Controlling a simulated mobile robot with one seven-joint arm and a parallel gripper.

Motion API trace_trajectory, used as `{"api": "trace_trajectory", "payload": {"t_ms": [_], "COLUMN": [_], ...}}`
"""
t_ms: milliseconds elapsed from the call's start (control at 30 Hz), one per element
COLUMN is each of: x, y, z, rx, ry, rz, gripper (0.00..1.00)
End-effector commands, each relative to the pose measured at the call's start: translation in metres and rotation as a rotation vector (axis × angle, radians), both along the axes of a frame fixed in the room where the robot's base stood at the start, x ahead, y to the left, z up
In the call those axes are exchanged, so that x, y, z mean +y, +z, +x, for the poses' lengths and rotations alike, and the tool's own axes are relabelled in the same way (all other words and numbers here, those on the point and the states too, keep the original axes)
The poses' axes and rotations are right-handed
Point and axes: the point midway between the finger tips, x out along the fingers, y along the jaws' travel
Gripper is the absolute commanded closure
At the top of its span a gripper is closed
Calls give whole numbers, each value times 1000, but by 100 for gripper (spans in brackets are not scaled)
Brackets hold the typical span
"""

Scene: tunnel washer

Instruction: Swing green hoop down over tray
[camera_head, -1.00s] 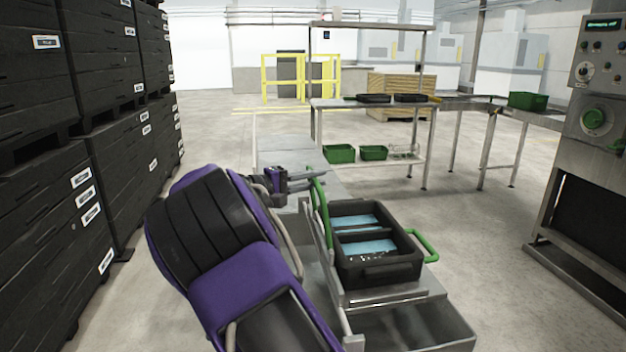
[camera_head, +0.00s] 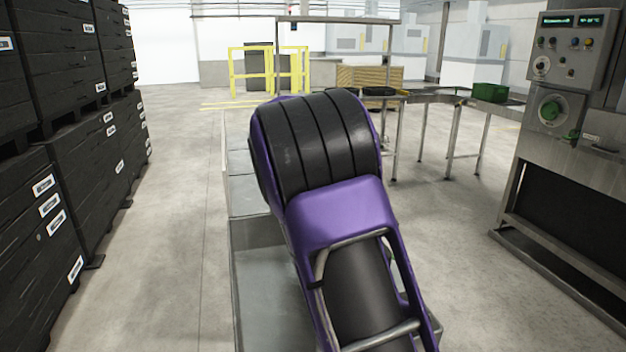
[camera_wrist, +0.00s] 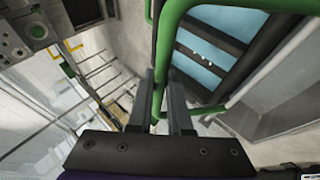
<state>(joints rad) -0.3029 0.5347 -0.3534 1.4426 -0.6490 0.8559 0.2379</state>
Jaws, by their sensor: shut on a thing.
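In the wrist view, my gripper (camera_wrist: 161,88) is shut on the green hoop (camera_wrist: 167,38), with its bar between the two fingers. The hoop's bar runs up from the fingers and bends right along the top edge. The dark tray (camera_wrist: 212,44) with light blue contents (camera_wrist: 199,62) shows just right of the fingers, seen through and beside green bars. I cannot tell how far above the tray the hoop lies. In the head view, my purple and black arm hides the gripper, hoop and tray.
A machine with a control panel (camera_head: 568,58) stands at the right. Stacked black crates (camera_head: 75,150) line the left. A metal table with a green bin (camera_head: 490,92) and a yellow barrier (camera_head: 268,72) are at the back. The floor at left (camera_head: 175,220) is clear.

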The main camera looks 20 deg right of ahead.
Motion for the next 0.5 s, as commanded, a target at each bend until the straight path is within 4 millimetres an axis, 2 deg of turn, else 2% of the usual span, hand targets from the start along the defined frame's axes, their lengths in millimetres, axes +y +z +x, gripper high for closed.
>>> {"api": "trace_trajectory", "payload": {"t_ms": [33, 200, 500], "x": [-9, -25, -44], "y": [1, -15, -50], "z": [-1, -1, -1], "rx": [0, 0, -2], "ry": [-8, -10, -9], "rz": [45, 207, 476], "gripper": [100, 100, 100]}}
